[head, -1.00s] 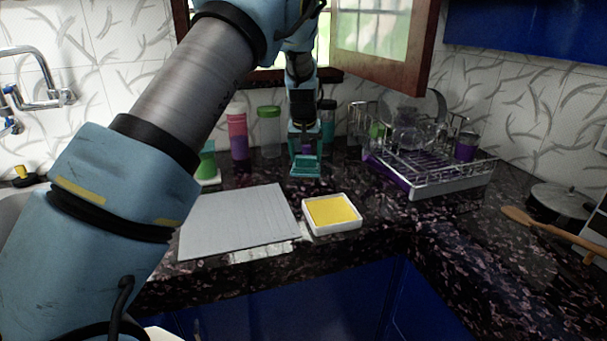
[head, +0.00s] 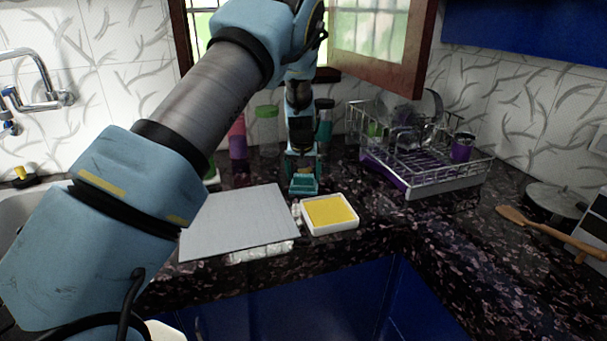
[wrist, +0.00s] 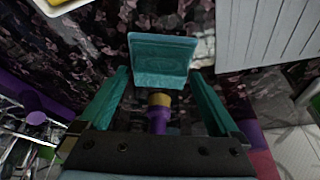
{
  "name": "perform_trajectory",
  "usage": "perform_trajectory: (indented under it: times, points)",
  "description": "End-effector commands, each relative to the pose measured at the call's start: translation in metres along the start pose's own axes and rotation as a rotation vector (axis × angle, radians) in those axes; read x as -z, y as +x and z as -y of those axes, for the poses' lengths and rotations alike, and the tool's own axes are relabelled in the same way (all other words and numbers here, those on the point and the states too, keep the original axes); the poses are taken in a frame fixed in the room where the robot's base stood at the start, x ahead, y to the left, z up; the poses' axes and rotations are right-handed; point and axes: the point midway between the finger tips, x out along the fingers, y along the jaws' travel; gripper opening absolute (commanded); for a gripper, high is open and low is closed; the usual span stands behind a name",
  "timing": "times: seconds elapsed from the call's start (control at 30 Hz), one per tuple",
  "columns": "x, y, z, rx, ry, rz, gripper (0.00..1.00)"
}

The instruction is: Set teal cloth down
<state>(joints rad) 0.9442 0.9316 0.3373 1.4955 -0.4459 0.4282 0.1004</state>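The teal cloth (head: 303,184) looks like a small flat folded block, just below my gripper (head: 303,172) in the head view.
The grey ribbed board (head: 240,220) lies left, and a white dish (head: 335,231) with a yellow filling (head: 330,210) lies in front. A wire dish rack (head: 448,183) stands right. A green-lidded jar (head: 266,130) stands behind. A purple, yellow-topped thing (wrist: 157,118) shows between my fingers.

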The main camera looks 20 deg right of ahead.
Motion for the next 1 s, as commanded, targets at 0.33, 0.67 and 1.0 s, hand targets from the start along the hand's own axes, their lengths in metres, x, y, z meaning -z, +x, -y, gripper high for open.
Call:
perform_trajectory:
  times: [0.33,0.67,1.0]
  points:
    - [0.001,-0.006,0.000,-0.001,0.000,-0.002,1.00]
    - [0.000,-0.062,-0.001,-0.002,-0.001,-0.004,1.00]
    - [0.000,-0.114,0.000,0.000,0.000,-0.001,1.00]
